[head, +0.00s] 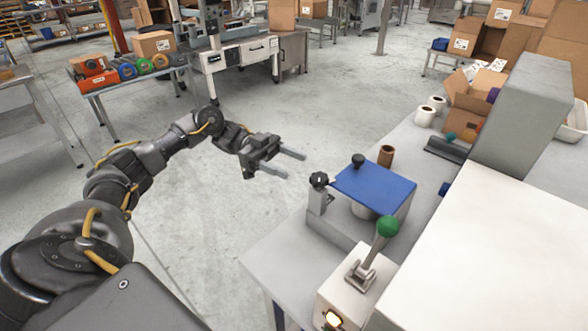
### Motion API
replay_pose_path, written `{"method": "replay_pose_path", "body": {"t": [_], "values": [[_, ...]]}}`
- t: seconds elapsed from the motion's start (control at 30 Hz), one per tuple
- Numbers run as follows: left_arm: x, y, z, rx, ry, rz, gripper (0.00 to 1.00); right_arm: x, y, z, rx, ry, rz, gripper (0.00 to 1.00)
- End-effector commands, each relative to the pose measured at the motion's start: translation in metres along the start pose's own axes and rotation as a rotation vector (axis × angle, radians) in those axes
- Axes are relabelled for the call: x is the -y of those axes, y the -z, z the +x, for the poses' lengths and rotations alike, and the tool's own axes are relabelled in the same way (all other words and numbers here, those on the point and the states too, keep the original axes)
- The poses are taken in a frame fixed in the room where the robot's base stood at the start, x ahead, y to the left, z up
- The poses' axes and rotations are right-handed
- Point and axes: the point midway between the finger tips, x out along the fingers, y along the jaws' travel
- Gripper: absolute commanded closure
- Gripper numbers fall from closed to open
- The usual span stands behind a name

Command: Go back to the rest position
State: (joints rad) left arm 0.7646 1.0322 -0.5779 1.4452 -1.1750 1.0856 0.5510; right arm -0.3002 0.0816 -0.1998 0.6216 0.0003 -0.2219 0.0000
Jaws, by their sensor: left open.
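My left gripper (284,163) shows in the middle of the head view. Its two fingers are apart with nothing between them. It is held in the air over the floor, to the left of the workbench (283,252), and touches nothing. The left arm reaches in from the lower left, bent at the elbow. My right gripper does not show.
On the bench are a device with a blue plate (375,187), a green-knobbed lever (387,226), a brown roll (386,157) and an open cardboard box (468,95). A side table (110,80) with tape rolls stands back left. The floor (330,90) between is clear.

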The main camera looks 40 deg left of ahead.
Motion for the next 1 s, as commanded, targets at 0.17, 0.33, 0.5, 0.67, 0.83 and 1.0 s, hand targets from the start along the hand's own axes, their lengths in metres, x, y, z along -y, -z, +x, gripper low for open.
{"method": "replay_pose_path", "body": {"t": [0.17, 0.33, 0.5, 0.67, 0.83, 1.0], "values": [[0.0, 0.0, 0.0, 0.0, 0.0, 0.0, 0.4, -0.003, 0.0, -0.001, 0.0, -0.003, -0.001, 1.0], [0.0, 0.0, 0.0, 0.0, 0.0, 0.0, 0.4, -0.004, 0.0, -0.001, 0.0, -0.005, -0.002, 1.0], [0.0, -0.001, 0.0, 0.004, 0.002, 0.012, 0.4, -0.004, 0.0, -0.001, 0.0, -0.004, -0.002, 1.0], [0.032, -0.019, -0.008, 0.115, 0.129, 0.152, 0.4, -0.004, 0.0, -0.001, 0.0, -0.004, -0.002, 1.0], [0.123, -0.054, -0.044, 0.273, 0.477, 0.36, 0.4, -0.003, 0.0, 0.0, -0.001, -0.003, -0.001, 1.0], [0.18, -0.151, -0.079, 0.433, 0.806, 0.354, 0.4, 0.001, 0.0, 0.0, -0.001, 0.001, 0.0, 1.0]]}}
